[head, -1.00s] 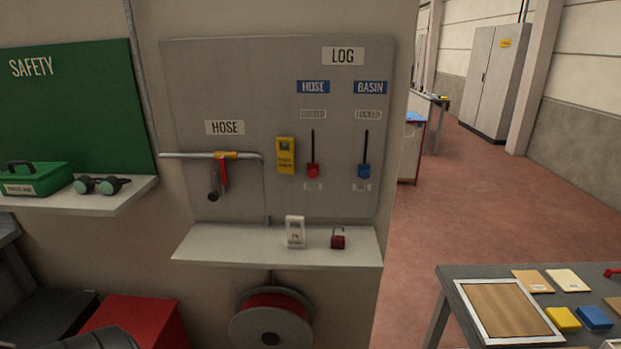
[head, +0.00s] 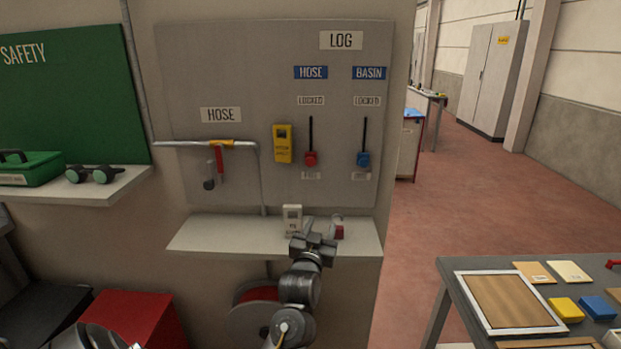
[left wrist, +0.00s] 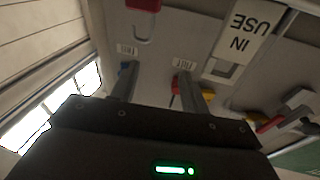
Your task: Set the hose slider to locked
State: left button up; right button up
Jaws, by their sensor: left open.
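The hose slider is a red knob (head: 310,158) at the bottom end of a dark upright slot on the grey board. A LOCKED label (head: 310,100) is above the slot, and a label too small to read is below the knob. My left gripper (head: 315,240) is open and empty, in front of the shelf and below the knob. In the left wrist view the open fingers (left wrist: 155,78) point toward the board. The red knob (left wrist: 174,101) shows there partly hidden by one finger, and the blue basin knob (left wrist: 124,70) is by the other. My right gripper is not in view.
The matching blue basin knob (head: 363,159) is to the right, also low in its slot. A yellow device (head: 283,144) hangs left of the red knob. The shelf (head: 205,235) holds a white tag stand (head: 292,218) and a red padlock (head: 338,230), partly behind my gripper.

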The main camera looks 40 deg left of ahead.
aim_at(310, 164)
pick_arm(q)
jog(key=w+a+r+n+y+p, duration=0.1)
jog(key=w+a+r, duration=0.1)
jog(key=a+r, duration=0.1)
jog(key=w+a+r+n+y+p, duration=0.1)
jog(key=w+a+r+y, duration=0.1)
jog(key=w+a+r, duration=0.1)
jog(key=w+a+r+n+y+p, duration=0.1)
jog(key=w+a+r+y, duration=0.1)
jog(key=r, duration=0.4)
jog(key=shift+w+a+r+t, duration=0.2)
jog(key=shift+w+a, duration=0.15)
jog(key=shift+a, duration=0.25)
jog(key=shift+w+a+r+t, duration=0.1)
jog(key=shift+w+a+r, duration=0.1)
jog(key=shift+w+a, duration=0.3)
jog(key=shift+w+a+r, duration=0.15)
jog(key=shift+w+a, duration=0.2)
jog(key=shift+a, duration=0.1)
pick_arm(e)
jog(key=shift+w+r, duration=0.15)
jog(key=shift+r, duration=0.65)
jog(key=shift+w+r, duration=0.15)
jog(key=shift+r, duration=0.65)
pick_arm(q)
jog(key=shift+c, duration=0.5)
